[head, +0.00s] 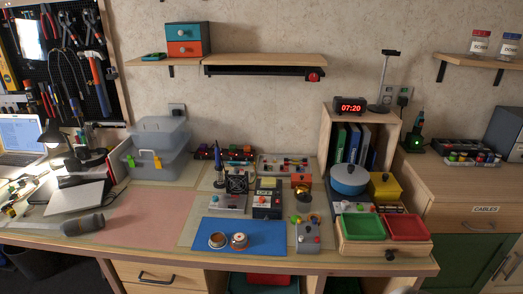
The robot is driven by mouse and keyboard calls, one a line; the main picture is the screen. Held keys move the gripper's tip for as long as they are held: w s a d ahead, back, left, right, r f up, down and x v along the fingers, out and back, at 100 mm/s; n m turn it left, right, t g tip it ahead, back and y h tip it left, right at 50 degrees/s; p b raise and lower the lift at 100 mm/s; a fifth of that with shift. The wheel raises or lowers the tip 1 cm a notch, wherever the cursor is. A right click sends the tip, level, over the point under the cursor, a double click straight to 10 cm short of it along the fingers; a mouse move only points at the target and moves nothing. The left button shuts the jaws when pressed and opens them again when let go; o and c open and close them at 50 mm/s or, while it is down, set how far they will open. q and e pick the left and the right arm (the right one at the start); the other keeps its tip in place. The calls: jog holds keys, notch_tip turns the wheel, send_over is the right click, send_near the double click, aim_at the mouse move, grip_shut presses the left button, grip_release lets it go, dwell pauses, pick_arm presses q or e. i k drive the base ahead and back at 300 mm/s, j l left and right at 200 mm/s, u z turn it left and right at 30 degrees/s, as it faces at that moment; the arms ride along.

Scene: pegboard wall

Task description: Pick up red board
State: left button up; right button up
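No single thing is plainly a red board in the head view. A flat pale red mat (145,216) lies on the left middle of the desk. A red shallow tray (408,227) sits beside a green tray (362,227) on a wooden stand at the right. A red flat thing (268,279) shows partly below the desk's front edge; the desk hides the rest. I cannot tell which of these is the board. Neither of my grippers can be made out in the view.
The desk is crowded. A blue mat (240,247) bears two round copper-coloured things. A grey cylinder (82,225) and a laptop-like slab (76,196) lie at the left. Clear bins (157,160) stand behind the pale red mat, whose surface is mostly free.

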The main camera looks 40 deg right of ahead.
aim_at(283, 168)
jog(key=z, duration=2.35)
